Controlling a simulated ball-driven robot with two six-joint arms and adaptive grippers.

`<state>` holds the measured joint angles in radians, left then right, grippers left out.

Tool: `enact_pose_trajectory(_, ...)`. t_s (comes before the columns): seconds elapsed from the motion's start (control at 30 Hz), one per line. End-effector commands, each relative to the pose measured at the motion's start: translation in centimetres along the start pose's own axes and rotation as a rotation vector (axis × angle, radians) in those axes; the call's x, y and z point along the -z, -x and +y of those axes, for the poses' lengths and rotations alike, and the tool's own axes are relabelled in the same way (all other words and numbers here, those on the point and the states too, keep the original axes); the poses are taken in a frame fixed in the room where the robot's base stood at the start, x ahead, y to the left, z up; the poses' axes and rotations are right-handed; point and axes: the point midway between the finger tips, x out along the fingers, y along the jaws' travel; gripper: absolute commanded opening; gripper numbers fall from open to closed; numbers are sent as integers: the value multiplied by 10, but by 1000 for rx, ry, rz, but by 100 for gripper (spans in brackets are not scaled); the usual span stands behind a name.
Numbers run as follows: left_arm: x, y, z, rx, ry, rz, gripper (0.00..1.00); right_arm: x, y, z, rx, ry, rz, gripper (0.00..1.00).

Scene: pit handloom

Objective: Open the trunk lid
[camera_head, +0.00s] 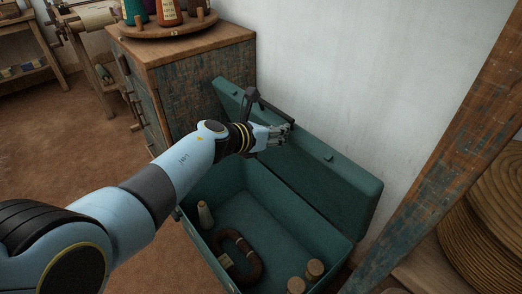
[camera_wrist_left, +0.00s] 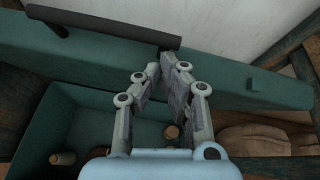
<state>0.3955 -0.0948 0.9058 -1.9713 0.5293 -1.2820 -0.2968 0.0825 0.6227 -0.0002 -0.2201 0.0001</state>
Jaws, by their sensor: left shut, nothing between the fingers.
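The green trunk (camera_head: 292,212) stands against the pale wall, and its inside is exposed. Its green lid (camera_head: 335,175) is raised and tilted back at the wall side; it also shows in the left wrist view (camera_wrist_left: 235,88). A dark bar handle (camera_head: 270,106) is on the lid, seen at the top of the left wrist view (camera_wrist_left: 110,26). My left gripper (camera_head: 285,133) is shut and empty, in front of the lid near the handle; I cannot tell whether it touches the lid. In the left wrist view its fingers (camera_wrist_left: 160,72) are together. My right gripper is not in view.
Inside the trunk lie a pale cone (camera_head: 205,216), a dark ring-shaped coil (camera_head: 240,262) and wooden spools (camera_head: 315,269). A worn cabinet (camera_head: 205,58) stands behind the trunk with a tray of cones on top. A slanting wooden post (camera_head: 450,150) and coiled rope (camera_head: 490,215) are at right.

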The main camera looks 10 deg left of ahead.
Motion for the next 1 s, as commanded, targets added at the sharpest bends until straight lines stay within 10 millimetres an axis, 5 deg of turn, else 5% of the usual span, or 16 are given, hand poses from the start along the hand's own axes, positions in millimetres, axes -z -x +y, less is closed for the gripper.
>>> enact_pose_trajectory(0.4, -38, -50, -10, 0, 1, 0, 0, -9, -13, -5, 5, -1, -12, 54)
enact_pose_trajectory(1.0, -40, -54, -10, 0, 0, 2, 0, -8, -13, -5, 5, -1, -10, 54)
